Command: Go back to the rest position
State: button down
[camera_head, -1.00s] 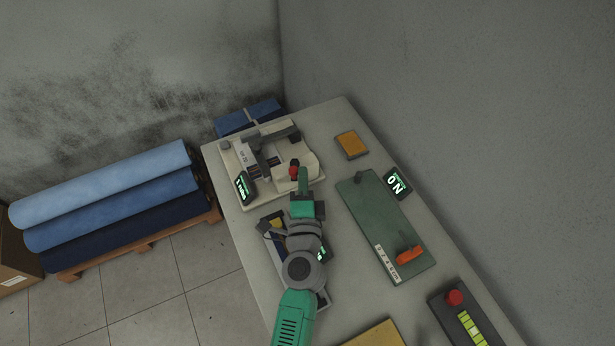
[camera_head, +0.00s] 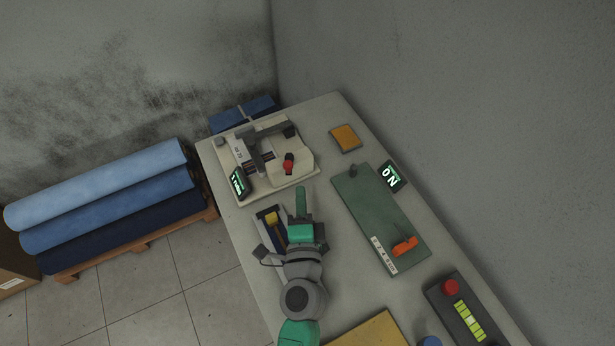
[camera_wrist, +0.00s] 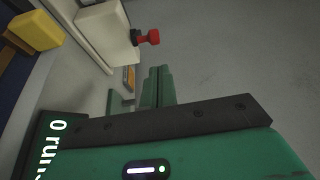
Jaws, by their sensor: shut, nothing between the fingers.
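My gripper (camera_head: 301,190) is shut and empty above the table, with its green fingers pointing toward the back of the table. In the wrist view its closed green fingers (camera_wrist: 158,78) show in the middle. The cream machine (camera_head: 307,168) with a red knob (camera_head: 288,157) stands just beyond the fingertips, apart from them. The red knob also shows in the wrist view (camera_wrist: 149,38). A dark tray with a yellow block (camera_head: 271,217) lies to the left of the gripper, partly hidden by my arm.
An orange pad (camera_head: 345,138) lies at the back. A dark box with a red button (camera_head: 450,287) is at front right. Blue rolls (camera_head: 112,211) lie on a pallet at left.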

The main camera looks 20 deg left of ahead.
jog(key=s, duration=0.3)
jog(key=shift+s+a, duration=0.15)
jog(key=shift+a, duration=0.05)
